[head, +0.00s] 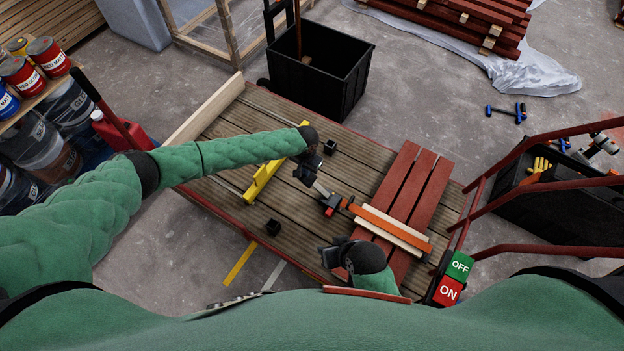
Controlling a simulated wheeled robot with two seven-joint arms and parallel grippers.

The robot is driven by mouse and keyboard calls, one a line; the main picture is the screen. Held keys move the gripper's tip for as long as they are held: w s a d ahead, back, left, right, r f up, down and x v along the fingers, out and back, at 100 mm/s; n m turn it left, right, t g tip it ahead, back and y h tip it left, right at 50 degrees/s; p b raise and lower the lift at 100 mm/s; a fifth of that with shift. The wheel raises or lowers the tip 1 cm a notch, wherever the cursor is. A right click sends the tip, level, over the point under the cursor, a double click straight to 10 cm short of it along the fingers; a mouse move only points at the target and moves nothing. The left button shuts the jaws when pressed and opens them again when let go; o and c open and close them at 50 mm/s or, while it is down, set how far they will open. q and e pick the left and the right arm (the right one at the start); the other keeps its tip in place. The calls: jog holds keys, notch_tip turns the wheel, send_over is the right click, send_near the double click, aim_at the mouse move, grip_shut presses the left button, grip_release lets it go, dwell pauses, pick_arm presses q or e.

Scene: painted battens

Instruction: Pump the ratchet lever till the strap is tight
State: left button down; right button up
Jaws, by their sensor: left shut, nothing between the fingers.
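The orange strap (388,220) runs over a pale wooden strip and across the red battens (400,190) on the plank deck. At its left end is the ratchet (331,206), with a grey metal lever that points up and left. My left gripper (308,176) is shut and empty, close to the far end of the lever. I cannot tell whether it touches the lever. My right gripper (336,258) is low over the deck, below the strap and ratchet. Its fingers are too dark and small to read.
The plank deck (225,190) carries a yellow bar (264,180) and small black blocks. A black bin (320,70) stands behind it. Red rails (540,190) and a green and red OFF/ON switch box (453,278) are at the right. Paint cans (48,57) stand at the left.

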pick_arm(q)
jog(key=shift+r+p, duration=2.35)
jog(key=shift+r, duration=0.4)
